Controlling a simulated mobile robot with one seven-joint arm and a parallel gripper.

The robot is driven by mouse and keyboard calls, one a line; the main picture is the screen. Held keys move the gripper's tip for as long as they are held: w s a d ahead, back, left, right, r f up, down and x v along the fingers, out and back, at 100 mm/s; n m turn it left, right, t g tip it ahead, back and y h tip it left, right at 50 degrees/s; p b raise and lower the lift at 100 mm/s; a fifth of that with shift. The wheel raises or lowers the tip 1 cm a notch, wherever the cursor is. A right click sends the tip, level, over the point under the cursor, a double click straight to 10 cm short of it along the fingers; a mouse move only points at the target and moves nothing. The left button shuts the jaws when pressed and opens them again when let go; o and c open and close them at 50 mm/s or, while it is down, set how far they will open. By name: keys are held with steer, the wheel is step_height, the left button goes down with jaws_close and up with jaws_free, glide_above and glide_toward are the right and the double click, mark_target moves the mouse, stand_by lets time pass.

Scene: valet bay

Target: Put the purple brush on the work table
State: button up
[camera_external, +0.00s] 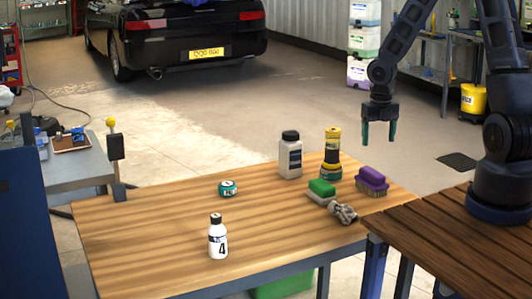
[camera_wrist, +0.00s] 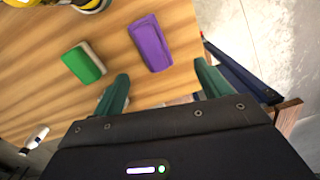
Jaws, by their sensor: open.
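The purple brush (camera_external: 371,181) lies at the right end of the light wooden table (camera_external: 150,225), close to the table's edge. It also shows in the wrist view (camera_wrist: 150,43), purple side up, just beyond the fingertips. My gripper (camera_external: 378,142) is open and empty, pointing down above the brush and apart from it. Its two green fingers (camera_wrist: 161,70) are spread wide in the wrist view, with the brush lying ahead of the gap between them. Nothing hides the brush in the wrist view.
A green sponge block (camera_external: 321,188) and a crumpled grey cloth (camera_external: 343,213) lie left of the brush. A yellow-black bottle (camera_external: 332,150), a white bottle (camera_external: 290,158), a teal tin (camera_external: 227,188) and a small bottle (camera_external: 217,238) stand around. A dark slatted table (camera_external: 440,235) adjoins.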

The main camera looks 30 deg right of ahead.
steer(key=s+d+r+m+t+h, duration=0.1)
steer(key=s+d+r+m, duration=0.25)
steer(key=r+m, duration=0.55)
steer(key=s+d+r+m+t, duration=0.1)
steer(key=s+d+r+m, duration=0.25)
steer(key=r+m, duration=0.5)
steer(key=s+d+r+m+t+y, duration=0.1)
steer(key=s+d+r+m+t, duration=0.1)
steer(key=s+r+m, duration=1)
steer(key=m, duration=0.4)
steer(key=shift+d+r, duration=0.15)
steer(key=shift+d, duration=0.2)
